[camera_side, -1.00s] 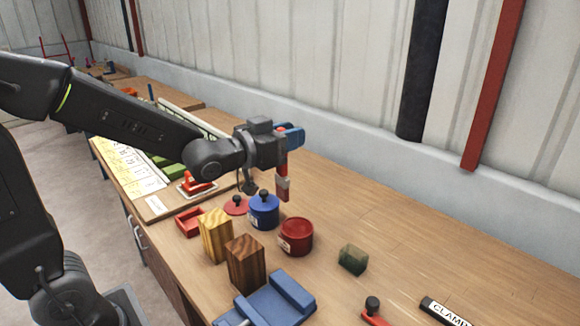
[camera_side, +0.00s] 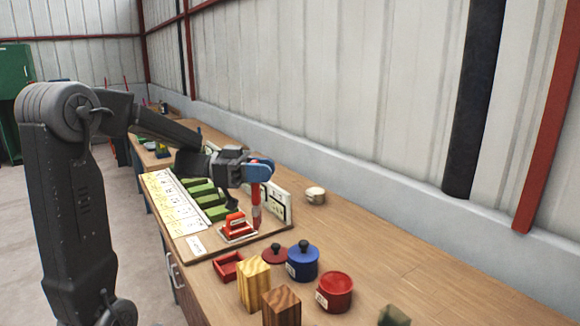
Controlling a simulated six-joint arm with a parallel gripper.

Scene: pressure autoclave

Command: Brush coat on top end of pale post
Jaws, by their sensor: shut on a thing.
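The pale post (camera_side: 254,287), yellow with wood grain, stands near the front, beside a dark brown post (camera_side: 281,308). Any coat on its top end is too small to make out. A red pot (camera_side: 335,298) stands open to the right. A blue pot (camera_side: 302,265) has its lid on. A red lid (camera_side: 275,253) lies beside it.
A red tray (camera_side: 228,267) lies left of the pots. A board holds several green blocks (camera_side: 203,200) and a red-handled item (camera_side: 236,227). A white round pot (camera_side: 316,196) stands near the wall. A green block (camera_side: 393,316) is at the front. The right tabletop is clear.

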